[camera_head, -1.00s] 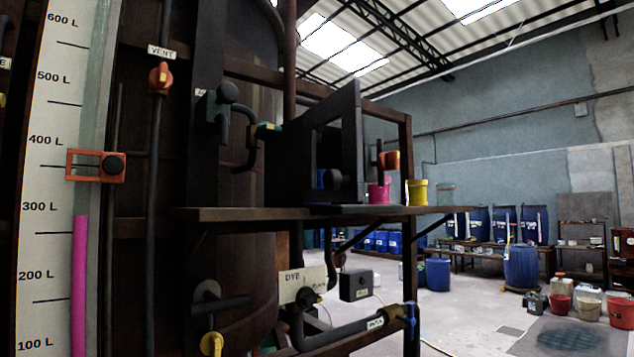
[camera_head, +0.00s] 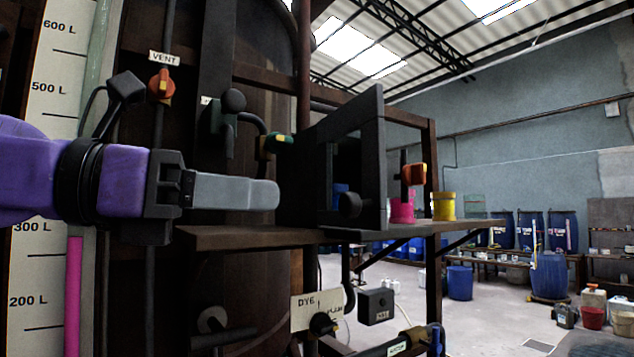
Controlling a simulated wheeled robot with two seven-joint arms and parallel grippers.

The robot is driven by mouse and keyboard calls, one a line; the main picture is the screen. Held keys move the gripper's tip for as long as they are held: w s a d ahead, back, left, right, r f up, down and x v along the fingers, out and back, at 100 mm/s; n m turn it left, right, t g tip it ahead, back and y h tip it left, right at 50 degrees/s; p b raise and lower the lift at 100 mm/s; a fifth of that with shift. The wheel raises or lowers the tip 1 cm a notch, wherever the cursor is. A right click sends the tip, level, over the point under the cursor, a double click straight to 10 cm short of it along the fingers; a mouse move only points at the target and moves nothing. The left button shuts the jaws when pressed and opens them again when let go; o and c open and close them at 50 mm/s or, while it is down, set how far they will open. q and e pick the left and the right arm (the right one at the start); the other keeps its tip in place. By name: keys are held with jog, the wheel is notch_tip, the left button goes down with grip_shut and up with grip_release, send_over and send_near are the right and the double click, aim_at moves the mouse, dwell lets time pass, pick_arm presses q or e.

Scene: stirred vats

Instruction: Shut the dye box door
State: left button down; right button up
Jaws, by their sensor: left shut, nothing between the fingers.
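The dye box (camera_head: 298,170) is a dark box on a brown shelf. Its door (camera_head: 372,140), a dark frame with an opening in it, stands open and swung out from the box. A round black knob (camera_head: 350,205) is low on the door. My left gripper (camera_head: 272,195) comes in from the left, with a purple arm and grey fingers. It is shut and empty, pointing right, just left of the dye box and above the shelf. It looks apart from the door, but the depth gap is hard to judge. My right gripper is not in view.
The shelf (camera_head: 225,238) also holds a pink pot (camera_head: 402,210) and a yellow pot (camera_head: 444,206) beyond the door. A red-orange handle (camera_head: 413,174) is right of the door. Pipes and a DYE label (camera_head: 316,311) are below.

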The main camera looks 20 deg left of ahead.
aim_at(342, 203)
pick_arm(q)
jog(key=p+x, duration=0.2)
jog(key=x, duration=0.4)
jog(key=shift+r, duration=0.1)
jog(key=shift+w+d, duration=0.3)
jog(key=shift+w, duration=0.05)
